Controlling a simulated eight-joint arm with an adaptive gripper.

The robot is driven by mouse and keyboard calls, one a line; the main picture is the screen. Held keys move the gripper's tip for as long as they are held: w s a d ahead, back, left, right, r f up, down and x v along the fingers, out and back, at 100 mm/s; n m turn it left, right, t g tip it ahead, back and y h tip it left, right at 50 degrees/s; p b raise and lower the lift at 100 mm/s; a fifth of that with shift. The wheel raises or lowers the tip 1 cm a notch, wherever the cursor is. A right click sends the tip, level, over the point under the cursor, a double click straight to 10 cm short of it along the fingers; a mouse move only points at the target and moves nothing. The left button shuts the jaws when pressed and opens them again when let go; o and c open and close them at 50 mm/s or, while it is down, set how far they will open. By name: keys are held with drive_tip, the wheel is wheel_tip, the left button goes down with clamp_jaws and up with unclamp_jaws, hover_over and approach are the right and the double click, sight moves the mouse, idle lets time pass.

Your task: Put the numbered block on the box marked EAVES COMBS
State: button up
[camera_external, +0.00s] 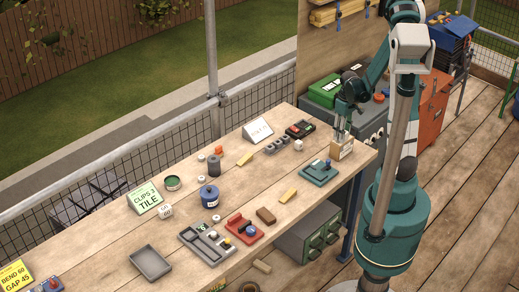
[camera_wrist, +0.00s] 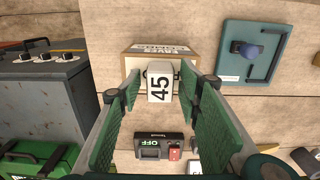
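The numbered block (camera_wrist: 160,83) is white and marked 45. In the wrist view it sits over the box marked EAVES COMBS (camera_wrist: 144,51) and appears to rest on it, though its underside is hidden. The box (camera_external: 342,149) stands near the far right end of the bench in the external view. My gripper (camera_wrist: 160,90) is open, with its green finger pads on either side of the block and a visible gap at each side. In the external view my gripper (camera_external: 342,133) is pointed down just above the box.
A teal tray with a blue knob (camera_wrist: 253,51) lies right of the box. A dark device marked OFF (camera_wrist: 158,146) lies on the other side. A grey cabinet (camera_wrist: 40,95) stands beyond the bench edge. Several blocks and trays cover the bench (camera_external: 120,239).

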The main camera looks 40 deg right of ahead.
wheel_tip(320, 180, up, 12)
drive_tip(key=p, duration=0.1)
idle(0.8)
idle(0.7)
drive_tip(key=s+a+r+t, duration=0.1)
drive_tip(key=a+r+t, duration=0.1)
drive_tip(key=a+r, duration=0.3)
drive_tip(key=s+a+r+t, duration=0.1)
drive_tip(key=a+r, duration=0.4)
drive_tip(key=a, duration=0.6)
drive_tip(key=s+a+r+t, duration=0.1)
drive_tip(key=a+r+t, duration=0.3)
drive_tip(key=a, duration=0.4)
drive_tip(key=shift+s+r, duration=0.15)
drive_tip(key=shift+r, duration=0.25)
